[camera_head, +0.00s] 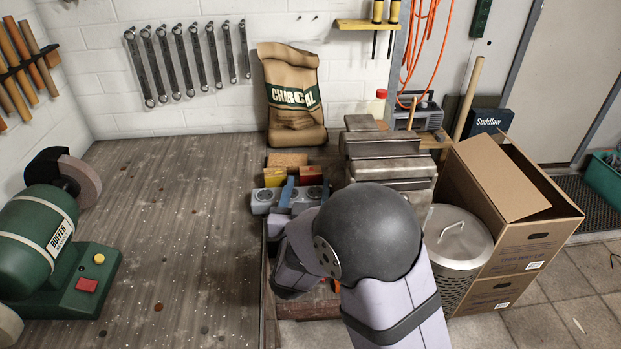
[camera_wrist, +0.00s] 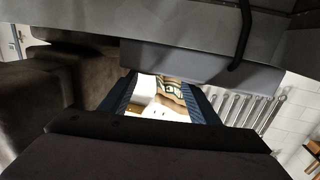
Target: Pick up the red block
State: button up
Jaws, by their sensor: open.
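The red block (camera_head: 310,174) shows in the camera_head view just beyond my gripper, on its right side. Its lower part is hidden behind the gripper. My gripper (camera_head: 289,184) points away from the camera at the bench's right edge, close to the block; I cannot tell whether they touch. In the camera_wrist view, the two dark blue fingers of my gripper (camera_wrist: 164,82) are apart. Only the distant charcoal bag (camera_wrist: 172,92) shows between them, and I cannot make out the red block there.
A yellow block (camera_head: 273,177) and a wooden block (camera_head: 287,160) lie close by. A metal vise (camera_head: 388,158) stands to the right. The charcoal bag (camera_head: 292,95) stands behind. A green buffer (camera_head: 45,240) is far left; the middle of the bench (camera_head: 185,215) is clear.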

aim_at(309, 175)
jog(key=shift+p+x, duration=0.6)
jog(key=shift+x, duration=2)
jog(key=shift+a, duration=0.1)
jog(key=c, duration=0.8)
